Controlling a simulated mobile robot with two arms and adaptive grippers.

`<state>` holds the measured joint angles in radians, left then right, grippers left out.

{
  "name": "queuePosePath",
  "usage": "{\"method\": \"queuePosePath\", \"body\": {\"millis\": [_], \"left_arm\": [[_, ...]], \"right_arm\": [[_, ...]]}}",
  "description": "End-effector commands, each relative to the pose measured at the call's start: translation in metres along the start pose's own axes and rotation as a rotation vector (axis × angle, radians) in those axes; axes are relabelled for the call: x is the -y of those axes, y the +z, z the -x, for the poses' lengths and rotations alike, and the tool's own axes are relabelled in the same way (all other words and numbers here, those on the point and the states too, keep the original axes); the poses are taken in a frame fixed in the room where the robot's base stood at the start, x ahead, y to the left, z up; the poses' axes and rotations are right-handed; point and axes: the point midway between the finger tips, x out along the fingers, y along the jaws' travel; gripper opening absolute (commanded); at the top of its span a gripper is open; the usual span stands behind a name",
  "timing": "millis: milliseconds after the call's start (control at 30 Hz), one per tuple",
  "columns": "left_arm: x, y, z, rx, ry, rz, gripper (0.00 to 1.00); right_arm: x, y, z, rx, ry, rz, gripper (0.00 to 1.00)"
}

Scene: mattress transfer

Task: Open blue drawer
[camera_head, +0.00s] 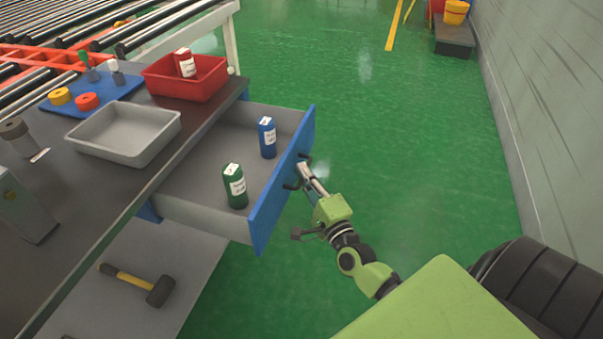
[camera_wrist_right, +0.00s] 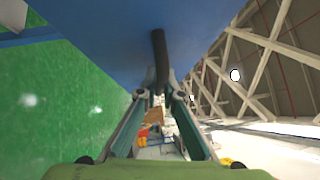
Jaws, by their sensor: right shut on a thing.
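The blue drawer (camera_head: 283,182) is pulled out from the workbench, and its grey interior shows. A green bottle (camera_head: 235,187) and a blue bottle (camera_head: 267,138) stand upright inside it. My right gripper (camera_head: 303,177) is at the outer side of the drawer front, shut on its dark handle. In the right wrist view the handle (camera_wrist_right: 159,58) runs down from the blue drawer front (camera_wrist_right: 110,35) to between the fingertips of my right gripper (camera_wrist_right: 161,98). My left gripper is not in view.
The workbench top (camera_head: 75,185) carries a red bin (camera_head: 185,88) with a red bottle, a grey tray (camera_head: 125,135) and a blue mat (camera_head: 125,84). A hammer (camera_head: 140,283) lies on the lower shelf. The green floor (camera_head: 400,150) right of the drawer is clear up to the wall.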

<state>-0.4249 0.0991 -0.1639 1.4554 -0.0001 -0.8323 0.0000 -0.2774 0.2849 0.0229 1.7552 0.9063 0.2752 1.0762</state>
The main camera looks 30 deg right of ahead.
Motion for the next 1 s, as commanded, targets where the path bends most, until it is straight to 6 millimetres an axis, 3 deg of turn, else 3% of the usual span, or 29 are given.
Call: {"method": "queuePosePath", "body": {"millis": [167, 200, 600, 767, 1000], "left_arm": [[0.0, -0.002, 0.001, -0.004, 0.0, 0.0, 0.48], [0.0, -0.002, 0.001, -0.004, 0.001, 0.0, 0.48], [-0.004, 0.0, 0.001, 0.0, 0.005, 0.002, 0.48], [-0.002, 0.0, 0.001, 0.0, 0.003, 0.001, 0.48], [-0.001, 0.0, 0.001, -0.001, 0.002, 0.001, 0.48]], "right_arm": [[-0.002, 0.0, 0.001, 0.001, 0.003, 0.0, 0.0], [-0.002, 0.0, 0.001, 0.001, 0.003, 0.0, 0.15], [-0.001, 0.0, 0.005, 0.0, 0.003, 0.0, 0.15], [-0.002, 0.0, 0.028, 0.001, 0.006, 0.001, 0.15], [-0.002, 0.0, 0.08, 0.002, 0.007, 0.002, 0.15]]}}
